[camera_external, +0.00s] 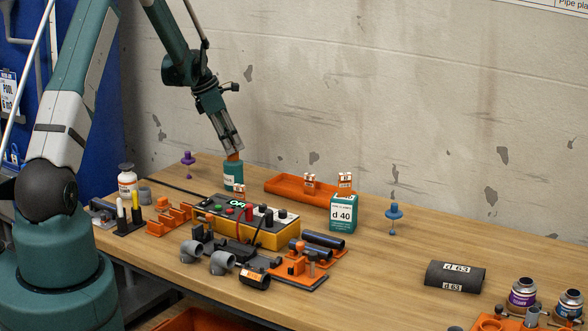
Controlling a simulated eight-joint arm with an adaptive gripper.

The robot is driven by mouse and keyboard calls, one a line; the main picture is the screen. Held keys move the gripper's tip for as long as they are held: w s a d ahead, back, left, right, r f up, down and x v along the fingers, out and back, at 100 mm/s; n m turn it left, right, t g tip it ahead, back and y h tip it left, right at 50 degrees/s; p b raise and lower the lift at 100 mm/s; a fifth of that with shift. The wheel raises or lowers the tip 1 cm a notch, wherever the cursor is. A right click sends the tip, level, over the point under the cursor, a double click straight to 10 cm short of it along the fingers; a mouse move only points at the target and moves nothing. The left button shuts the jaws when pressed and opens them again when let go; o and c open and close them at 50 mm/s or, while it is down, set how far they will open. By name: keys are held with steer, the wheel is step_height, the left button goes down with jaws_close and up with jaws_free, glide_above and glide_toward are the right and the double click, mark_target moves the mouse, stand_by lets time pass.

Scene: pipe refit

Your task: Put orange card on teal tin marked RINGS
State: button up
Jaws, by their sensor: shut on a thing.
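A teal tin (233,180) stands upright on the bench near the wall. It has a white label, too small to read here. My gripper (233,151) points down right above the tin and is shut on the orange card (234,157). Only a small orange patch of the card shows, between my fingertips and the top of the tin. I cannot tell whether the card touches the tin.
An orange tray (285,189) with small boxes lies right of the tin. A teal and white d 40 box (343,213) stands in front of it. A yellow control box (268,236) is nearer. Free bench lies right of the blue spindle-like piece (394,212).

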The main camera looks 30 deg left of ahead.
steer(key=shift+f, duration=0.15)
steer(key=o, duration=0.7)
steer(key=v, duration=1.2)
steer(key=shift+r, duration=0.2)
stand_by(0.5)
